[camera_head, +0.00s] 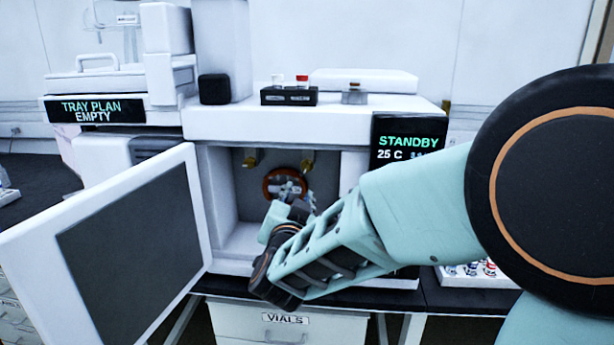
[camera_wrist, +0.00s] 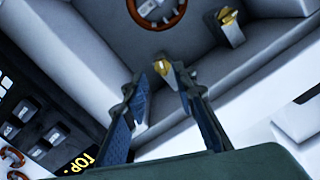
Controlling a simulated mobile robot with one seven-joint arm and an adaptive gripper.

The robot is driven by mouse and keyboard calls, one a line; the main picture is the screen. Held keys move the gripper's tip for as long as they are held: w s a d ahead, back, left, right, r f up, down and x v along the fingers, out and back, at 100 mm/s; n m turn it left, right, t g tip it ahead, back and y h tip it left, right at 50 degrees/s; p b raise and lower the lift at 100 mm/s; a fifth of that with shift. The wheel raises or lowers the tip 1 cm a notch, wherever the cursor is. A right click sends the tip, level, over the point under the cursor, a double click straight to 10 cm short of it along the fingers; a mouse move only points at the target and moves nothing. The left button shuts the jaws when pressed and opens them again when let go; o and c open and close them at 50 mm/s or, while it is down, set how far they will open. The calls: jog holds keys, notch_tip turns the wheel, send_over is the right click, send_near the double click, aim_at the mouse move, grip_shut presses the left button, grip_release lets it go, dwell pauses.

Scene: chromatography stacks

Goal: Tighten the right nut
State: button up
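The right nut (camera_head: 307,166) is a small brass fitting on the back wall of an open white compartment. In the wrist view, which looks upside down, the right nut (camera_wrist: 162,66) shows between the tips of my gripper (camera_wrist: 158,80). The fingers stand apart, and I cannot tell whether either one touches the nut. A second brass nut (camera_head: 250,162) is at the left of the compartment and also shows in the wrist view (camera_wrist: 228,15). In the head view my gripper (camera_head: 290,192) reaches into the compartment, in front of a brown-orange ring (camera_head: 270,185), which it partly hides.
The compartment door (camera_head: 125,240) is swung open to the left. A display (camera_head: 405,140) reading STANDBY is to the right of the opening. A black vial rack (camera_head: 289,97) stands on top. A drawer marked VIALS (camera_head: 290,328) is below the bench.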

aim_at(307, 168)
jog(key=shift+t+h, duration=0.4)
jog(key=shift+h, duration=0.2)
jog(key=w, duration=0.3)
jog(key=w+r, duration=0.1)
jog(key=w, duration=0.3)
jog(key=w+d, duration=0.1)
jog(key=w, duration=0.2)
jog(key=shift+w+r, duration=0.3)
jog(key=shift+r, duration=0.05)
jog(key=shift+c, duration=0.4)
grip_shut()
